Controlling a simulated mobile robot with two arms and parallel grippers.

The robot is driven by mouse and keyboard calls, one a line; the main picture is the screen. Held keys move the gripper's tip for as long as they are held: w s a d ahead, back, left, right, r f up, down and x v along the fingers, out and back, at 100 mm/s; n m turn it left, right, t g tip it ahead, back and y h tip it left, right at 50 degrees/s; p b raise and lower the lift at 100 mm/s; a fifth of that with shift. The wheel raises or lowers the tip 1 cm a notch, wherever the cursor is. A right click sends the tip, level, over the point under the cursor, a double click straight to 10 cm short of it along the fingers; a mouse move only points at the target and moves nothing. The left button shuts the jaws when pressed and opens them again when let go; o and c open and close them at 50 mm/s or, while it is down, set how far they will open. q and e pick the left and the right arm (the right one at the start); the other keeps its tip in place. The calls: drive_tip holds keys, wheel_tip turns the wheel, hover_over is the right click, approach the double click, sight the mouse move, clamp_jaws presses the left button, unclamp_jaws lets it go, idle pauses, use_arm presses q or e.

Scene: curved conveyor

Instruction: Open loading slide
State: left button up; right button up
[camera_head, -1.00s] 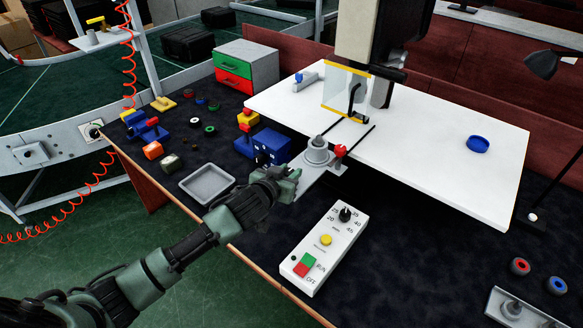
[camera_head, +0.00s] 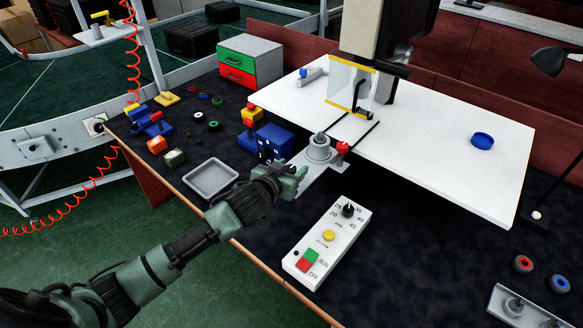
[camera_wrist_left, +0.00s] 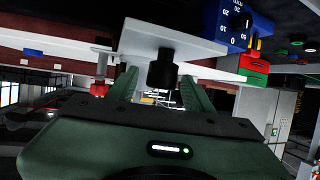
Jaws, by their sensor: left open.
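The loading slide is a light grey plate (camera_head: 314,181) with a round grey fixture (camera_head: 319,149) on it, at the front edge of the white machine table (camera_head: 440,150). Two dark rods run from it towards the table. My left gripper (camera_head: 299,178) is at the slide's near end. In the left wrist view, a black knob (camera_wrist_left: 162,68) on the slide's plate (camera_wrist_left: 165,38) sits between the two open green fingers; I cannot tell whether they touch it. My right gripper is not in view.
A white control box (camera_head: 328,240) stands right of my left arm, and a grey tray (camera_head: 210,179) lies to its left. A blue box (camera_head: 273,142) stands just left of the slide. A red knob (camera_head: 342,148) is beside the fixture.

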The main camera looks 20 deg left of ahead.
use_arm(q)
drive_tip(key=b+v, duration=0.1)
drive_tip(key=v, duration=0.6)
drive_tip(key=shift+s+r, duration=0.15)
drive_tip(key=s+d+f+g, duration=0.1)
drive_tip(key=s+f+g, duration=0.3)
drive_tip(key=s, duration=0.6)
drive_tip(key=s+f+m+g+y, duration=0.1)
drive_tip(key=s+f+g, duration=0.2)
drive_tip(key=s+f, duration=0.5)
drive_tip(key=s+d+f+g, duration=0.1)
drive_tip(key=s+f+g, duration=0.2)
drive_tip(key=s, duration=1)
wheel_tip(320, 180, down, 29)
drive_tip(key=s+g+b, duration=0.1)
drive_tip(key=s+b, duration=0.1)
drive_tip(key=b, duration=0.1)
drive_tip(key=s+a+f+g+b, duration=0.1)
drive_tip(key=s+a+f, duration=0.2)
drive_tip(key=s+f, duration=1.3)
drive_tip(key=shift+a+g, duration=0.2)
drive_tip(key=shift+g, duration=0.1)
